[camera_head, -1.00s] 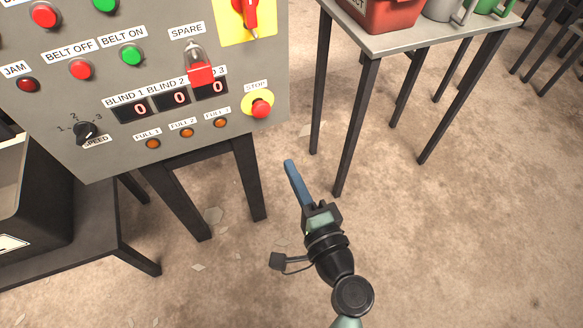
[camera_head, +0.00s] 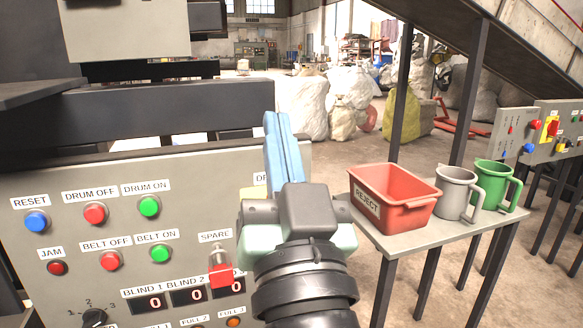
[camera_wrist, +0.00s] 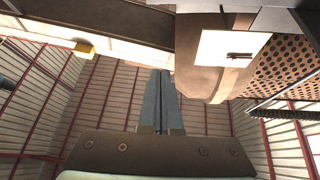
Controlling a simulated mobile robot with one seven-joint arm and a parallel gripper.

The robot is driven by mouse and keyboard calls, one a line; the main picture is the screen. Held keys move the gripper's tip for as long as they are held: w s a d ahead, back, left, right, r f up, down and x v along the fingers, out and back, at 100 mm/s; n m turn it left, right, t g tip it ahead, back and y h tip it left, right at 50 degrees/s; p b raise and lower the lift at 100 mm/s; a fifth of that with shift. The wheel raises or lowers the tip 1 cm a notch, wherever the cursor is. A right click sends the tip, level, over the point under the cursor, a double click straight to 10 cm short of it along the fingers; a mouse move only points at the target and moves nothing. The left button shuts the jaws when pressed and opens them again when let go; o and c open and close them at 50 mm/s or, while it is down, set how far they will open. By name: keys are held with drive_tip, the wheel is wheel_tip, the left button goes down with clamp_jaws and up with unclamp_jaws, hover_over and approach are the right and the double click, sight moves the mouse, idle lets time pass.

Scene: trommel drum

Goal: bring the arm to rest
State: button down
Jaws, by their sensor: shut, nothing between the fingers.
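My gripper (camera_head: 280,122) is raised in front of the right part of the grey control panel (camera_head: 190,220) in the head view. Its blue fingers point up and lie together, with nothing between them. In the wrist view the fingers (camera_wrist: 162,85) also show side by side, pointing up toward the roof and parts of the machine. My gripper and wrist hide the panel's right side, including most of a yellow plate there. I see no contact between the fingers and anything else.
A side table right of my arm holds a red REJECT bin (camera_head: 395,197), a grey jug (camera_head: 456,192) and a green jug (camera_head: 494,186). A sloping dark beam (camera_head: 530,50) crosses the upper right. A second panel (camera_head: 535,140) stands at far right. Sacks lie behind.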

drive_tip(key=s+r+t+h, duration=0.4)
drive_tip(key=s+r, duration=0.5)
drive_tip(key=r, duration=0.2)
wheel_tip(320, 180, up, 27)
drive_tip(key=d+p, duration=0.1)
drive_tip(key=p, duration=2.6)
drive_tip(key=shift+w, duration=0.3)
